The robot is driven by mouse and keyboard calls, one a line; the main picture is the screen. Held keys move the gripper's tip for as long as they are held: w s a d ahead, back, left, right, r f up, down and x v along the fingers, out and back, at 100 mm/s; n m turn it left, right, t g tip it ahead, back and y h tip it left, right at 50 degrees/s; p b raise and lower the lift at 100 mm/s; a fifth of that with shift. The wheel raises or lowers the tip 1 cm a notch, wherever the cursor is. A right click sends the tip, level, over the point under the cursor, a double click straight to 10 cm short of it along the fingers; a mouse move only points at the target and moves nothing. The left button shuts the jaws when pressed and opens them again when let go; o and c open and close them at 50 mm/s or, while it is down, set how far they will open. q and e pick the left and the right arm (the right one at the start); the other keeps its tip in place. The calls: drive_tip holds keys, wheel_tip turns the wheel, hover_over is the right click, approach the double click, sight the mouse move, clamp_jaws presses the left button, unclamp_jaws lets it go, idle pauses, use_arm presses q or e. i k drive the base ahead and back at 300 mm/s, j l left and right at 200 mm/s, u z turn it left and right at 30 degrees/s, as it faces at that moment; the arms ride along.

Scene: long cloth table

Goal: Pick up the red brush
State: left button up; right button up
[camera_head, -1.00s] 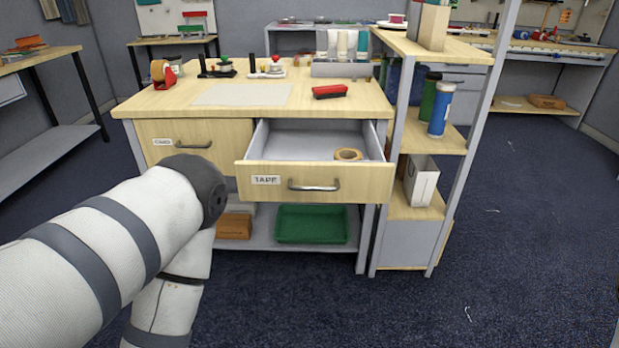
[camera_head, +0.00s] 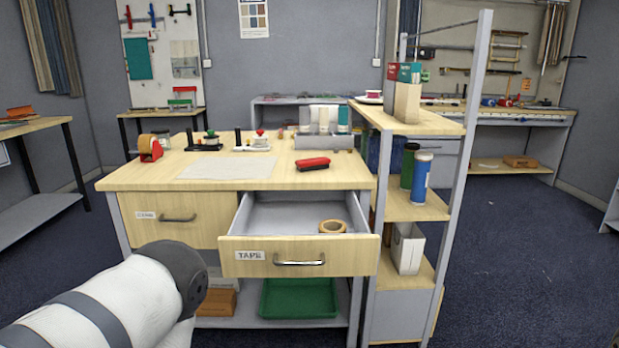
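The red brush (camera_head: 312,163) lies on the light wooden top of the workbench (camera_head: 130,180), near its right front part, just behind the open drawer. It has a red back with a dark strip below. One of my arms, white with grey bands, comes in at the lower left, in front of the bench and well short of the brush. Neither of my grippers shows in the view. Nothing touches the brush except the bench top.
The drawer labelled TAPE (camera_head: 300,257) stands open with a tape roll (camera_head: 332,227) inside. A shelf unit (camera_head: 415,207) with bottles stands close on the right. A tape dispenser (camera_head: 150,148), a pale sheet (camera_head: 228,167) and a grey tube holder (camera_head: 323,141) share the bench top.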

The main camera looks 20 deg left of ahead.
sight(304, 165)
drive_tip(key=i+j+z, duration=0.1)
drive_tip(key=j, duration=0.35)
drive_tip(key=i+j+z, duration=0.1)
drive_tip(key=j, duration=0.4)
drive_tip(key=i+j+z, duration=0.1)
drive_tip(key=i+j, duration=0.15)
drive_tip(key=j, duration=0.25)
drive_tip(key=i+j+z, duration=0.1)
drive_tip(key=j, duration=0.4)
drive_tip(key=i+j+z, duration=0.1)
drive_tip(key=j, duration=0.45)
